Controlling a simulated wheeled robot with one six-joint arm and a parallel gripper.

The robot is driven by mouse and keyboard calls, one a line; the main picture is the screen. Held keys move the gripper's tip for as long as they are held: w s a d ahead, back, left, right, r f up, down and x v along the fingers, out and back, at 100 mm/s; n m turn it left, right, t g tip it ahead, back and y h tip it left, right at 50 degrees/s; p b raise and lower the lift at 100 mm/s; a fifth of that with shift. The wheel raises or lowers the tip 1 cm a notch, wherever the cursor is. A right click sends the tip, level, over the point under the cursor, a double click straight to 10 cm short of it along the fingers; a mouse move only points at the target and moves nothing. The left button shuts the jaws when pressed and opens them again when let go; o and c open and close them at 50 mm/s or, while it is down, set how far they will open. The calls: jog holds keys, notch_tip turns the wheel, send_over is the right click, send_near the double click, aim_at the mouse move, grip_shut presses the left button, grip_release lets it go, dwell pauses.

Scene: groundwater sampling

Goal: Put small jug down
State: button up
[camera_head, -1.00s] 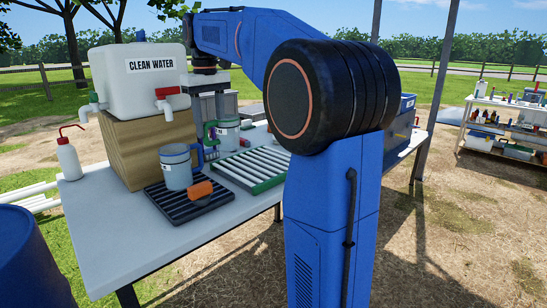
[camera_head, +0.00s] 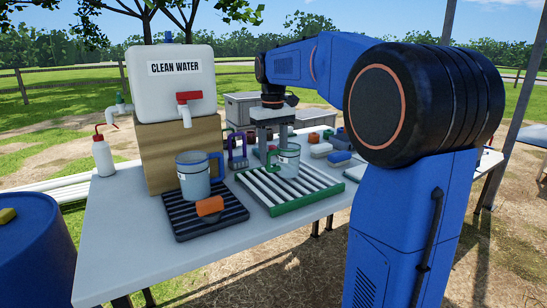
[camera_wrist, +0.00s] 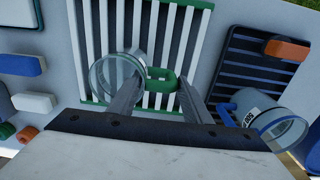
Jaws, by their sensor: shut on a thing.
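The small jug (camera_head: 289,162) is clear with a green handle (camera_head: 273,157) and stands upright over the white-slatted rack with green ends (camera_head: 262,193). I cannot tell whether its base touches the slats. My gripper (camera_head: 265,147) points down at the jug's left side. In the wrist view my gripper (camera_wrist: 160,88) has the green handle (camera_wrist: 158,72) between its fingers, shut on it. The jug's round rim (camera_wrist: 112,72) shows left of the handle, partly hidden by a finger, above the rack (camera_wrist: 172,45).
A larger blue-handled jug (camera_head: 192,178) stands on a dark rack (camera_head: 190,222), beside an orange-topped block (camera_head: 210,207). The white water tank (camera_head: 170,75) sits on a wooden block (camera_head: 160,150). A wash bottle (camera_head: 102,155) is at left. Small items lie behind the rack.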

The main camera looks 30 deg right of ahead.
jog(key=shift+f, duration=0.6)
jog(key=shift+f, duration=0.1)
jog(key=o, duration=1.3)
jog(key=shift+c, duration=0.2)
notch_tip(320, 180, up, 12)
jog(key=shift+s+a, duration=0.1)
jog(key=shift+a, duration=0.05)
